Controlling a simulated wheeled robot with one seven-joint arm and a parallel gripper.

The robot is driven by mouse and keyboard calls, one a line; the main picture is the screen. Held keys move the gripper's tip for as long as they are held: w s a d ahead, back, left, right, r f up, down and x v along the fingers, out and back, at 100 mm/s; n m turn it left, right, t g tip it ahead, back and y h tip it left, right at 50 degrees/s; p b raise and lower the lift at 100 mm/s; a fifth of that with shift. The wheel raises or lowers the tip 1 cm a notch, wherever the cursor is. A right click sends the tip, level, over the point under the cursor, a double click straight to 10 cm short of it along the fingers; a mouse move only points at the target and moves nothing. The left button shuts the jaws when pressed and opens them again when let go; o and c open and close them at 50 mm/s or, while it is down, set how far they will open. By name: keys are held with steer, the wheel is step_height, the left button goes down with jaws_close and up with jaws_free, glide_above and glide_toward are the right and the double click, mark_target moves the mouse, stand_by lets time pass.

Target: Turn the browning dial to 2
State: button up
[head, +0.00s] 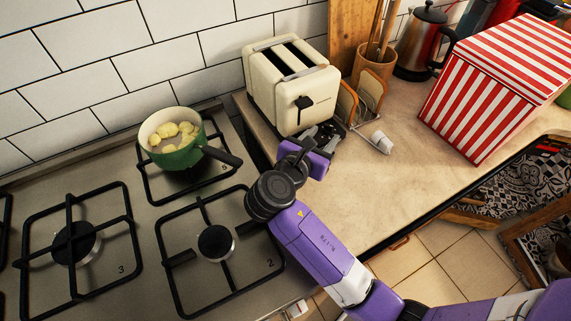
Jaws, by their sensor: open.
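The cream two-slot toaster (276,94) stands on the counter at the back, near the tiled wall, with both slots empty. Its black lever knob (304,103) shows on the end facing me. The browning dial cannot be made out; my gripper and wrist cover the low part of that end. My gripper (323,130) is open, low in front of the toaster's near end and below the lever. Its fingers are dark and small, so I cannot tell whether they touch the toaster or the dial.
A striped box (492,92) stands at right.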

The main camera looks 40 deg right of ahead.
steer(key=v, duration=0.9)
steer(key=f+v, duration=0.1)
steer(key=v, duration=0.3)
steer(key=shift+s+a+r, duration=0.15)
steer(key=shift+s+a, duration=0.05)
steer(key=shift+a, duration=0.3)
